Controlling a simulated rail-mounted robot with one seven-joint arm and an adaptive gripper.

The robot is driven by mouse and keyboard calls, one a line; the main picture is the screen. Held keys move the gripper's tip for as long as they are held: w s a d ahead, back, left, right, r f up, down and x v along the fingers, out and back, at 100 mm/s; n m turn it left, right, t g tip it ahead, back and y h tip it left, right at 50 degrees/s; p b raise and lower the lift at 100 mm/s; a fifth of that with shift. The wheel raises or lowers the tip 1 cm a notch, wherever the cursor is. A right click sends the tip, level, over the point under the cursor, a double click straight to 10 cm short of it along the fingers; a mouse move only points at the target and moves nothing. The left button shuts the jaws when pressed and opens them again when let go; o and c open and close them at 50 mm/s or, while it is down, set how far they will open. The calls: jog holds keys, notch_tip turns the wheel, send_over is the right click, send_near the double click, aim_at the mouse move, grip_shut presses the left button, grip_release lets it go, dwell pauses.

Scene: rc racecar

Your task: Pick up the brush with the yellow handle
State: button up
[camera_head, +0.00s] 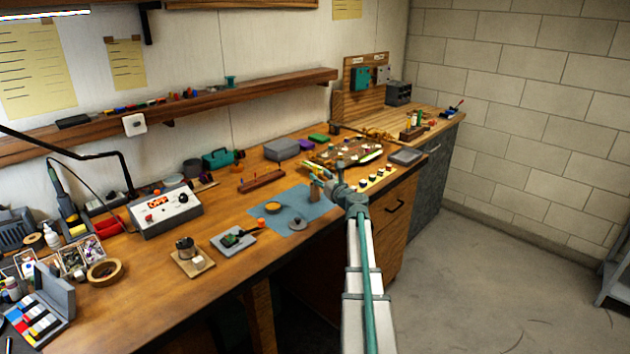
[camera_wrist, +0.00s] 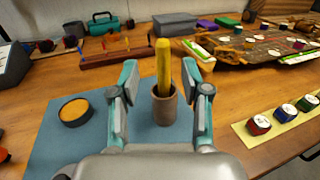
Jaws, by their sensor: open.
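The brush with the yellow handle (camera_wrist: 163,68) stands upright in a brown cup (camera_wrist: 164,106) on a blue mat (camera_wrist: 58,142), as the wrist view shows. My gripper (camera_wrist: 163,90) is open, with one finger to each side of the handle and the cup; I cannot tell whether the handle is fully between the fingertips. The bristle end is hidden in the cup. In the head view my gripper (camera_head: 322,178) is over the right part of the mat, and the cup (camera_head: 314,192) shows just below it.
A round tin with orange content (camera_wrist: 75,111) lies on the mat at left. Several coloured pots (camera_wrist: 284,113) stand on a yellow strip at right. Behind are a wooden rack (camera_wrist: 116,51), a grey box (camera_wrist: 175,24) and a track board (camera_wrist: 265,47). Bare wood lies right of the mat.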

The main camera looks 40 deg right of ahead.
aim_at(316, 172)
jog(key=shift+w+d+p, duration=0.2)
jog(key=shift+w+p, duration=0.1)
jog(key=shift+w, duration=0.55)
jog(key=shift+w+d+p, duration=0.2)
jog(key=shift+w+p, duration=0.05)
jog(key=shift+w, duration=0.65)
jog(key=shift+w+d+p, duration=0.2)
jog(key=shift+w+p, duration=0.1)
jog(key=shift+w, duration=0.55)
jog(key=shift+f, duration=0.1)
jog(key=shift+c, duration=0.2)
jog(key=c, duration=0.8)
